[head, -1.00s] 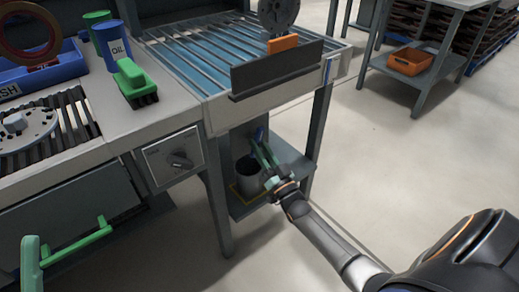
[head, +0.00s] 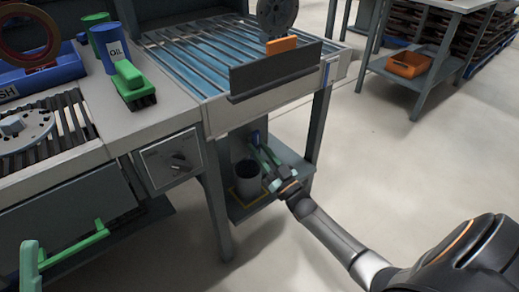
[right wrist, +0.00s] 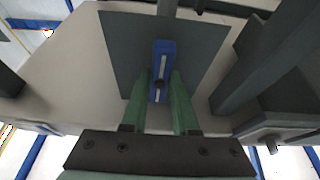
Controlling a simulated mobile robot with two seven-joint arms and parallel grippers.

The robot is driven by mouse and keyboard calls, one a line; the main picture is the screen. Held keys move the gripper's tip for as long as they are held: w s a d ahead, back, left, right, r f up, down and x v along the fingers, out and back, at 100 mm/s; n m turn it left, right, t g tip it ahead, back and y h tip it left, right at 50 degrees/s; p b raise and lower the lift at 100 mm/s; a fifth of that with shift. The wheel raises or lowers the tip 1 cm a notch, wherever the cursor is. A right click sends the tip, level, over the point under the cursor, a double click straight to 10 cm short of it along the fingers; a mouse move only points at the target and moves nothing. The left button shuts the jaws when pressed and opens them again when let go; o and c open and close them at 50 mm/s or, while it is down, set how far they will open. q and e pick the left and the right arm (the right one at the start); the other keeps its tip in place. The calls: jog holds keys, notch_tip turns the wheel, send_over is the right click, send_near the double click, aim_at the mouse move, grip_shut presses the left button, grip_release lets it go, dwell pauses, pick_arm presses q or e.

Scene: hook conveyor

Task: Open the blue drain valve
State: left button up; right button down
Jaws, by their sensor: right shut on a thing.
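The blue drain valve handle (right wrist: 162,62) stands upright in the right wrist view, in front of a dark square plate (right wrist: 118,40). My right gripper (right wrist: 160,88) has its two green fingers shut on the lower part of the handle, one on each side. In the head view the right gripper (head: 262,154) reaches under the slatted sink table, and only a small bit of blue (head: 255,138) shows at its tips.
A grey bucket (head: 248,180) stands on the lower shelf (head: 290,165), inside a yellow-marked square, just left of my gripper. Table legs (head: 318,125) stand close on both sides. A knob panel (head: 170,160) is at the left.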

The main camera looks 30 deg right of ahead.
jog(key=c, duration=0.7)
grip_release()
jog(key=p+v, duration=0.2)
jog(key=v, duration=1)
jog(key=shift+s+f, duration=0.1)
jog(key=shift+s, duration=0.15)
